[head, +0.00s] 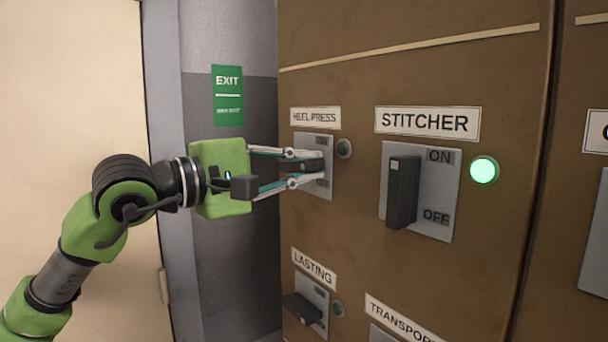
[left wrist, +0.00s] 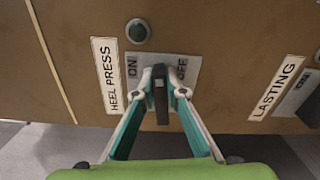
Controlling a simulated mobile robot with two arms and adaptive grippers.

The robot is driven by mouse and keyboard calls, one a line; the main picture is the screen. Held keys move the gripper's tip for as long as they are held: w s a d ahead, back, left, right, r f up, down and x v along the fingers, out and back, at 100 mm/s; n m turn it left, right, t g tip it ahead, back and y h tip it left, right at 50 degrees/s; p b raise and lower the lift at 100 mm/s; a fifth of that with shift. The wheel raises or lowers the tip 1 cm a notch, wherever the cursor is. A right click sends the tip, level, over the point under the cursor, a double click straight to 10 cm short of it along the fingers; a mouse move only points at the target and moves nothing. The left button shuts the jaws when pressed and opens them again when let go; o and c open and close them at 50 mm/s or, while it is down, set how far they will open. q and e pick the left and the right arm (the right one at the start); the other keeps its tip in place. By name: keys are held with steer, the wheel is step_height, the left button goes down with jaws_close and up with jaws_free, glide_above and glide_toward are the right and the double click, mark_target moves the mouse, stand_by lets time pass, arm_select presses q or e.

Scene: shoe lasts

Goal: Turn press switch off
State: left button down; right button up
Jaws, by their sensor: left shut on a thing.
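The heel press switch is a grey plate (head: 326,145) with a dark handle (head: 309,167), under the HEEL PRESS label (head: 315,117). Its handle lies sideways, between the ON and OFF marks. The round lamp (head: 344,149) beside it is dark. My left gripper (head: 318,168) is at this plate with its fingers shut on the handle. In the left wrist view the handle (left wrist: 161,100) sits between the two fingertips, and the dark green lamp (left wrist: 138,31) shows above. The fingers hide part of the plate. My right gripper is not in view.
The STITCHER switch (head: 403,192) to the right has an upright handle and a lit green lamp (head: 484,170). The LASTING switch (head: 302,308) below has a sideways handle and a dark lamp. A green EXIT sign (head: 228,95) hangs on the grey wall behind my left arm.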

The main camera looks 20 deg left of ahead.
arm_select(q)
steer(key=shift+f+m+b, duration=0.2)
steer(key=shift+m+b, duration=0.15)
steer(key=shift+m, duration=0.45)
steer(key=c, duration=2)
jaws_free()
steer(key=shift+c, duration=0.2)
steer(key=v, duration=1.2)
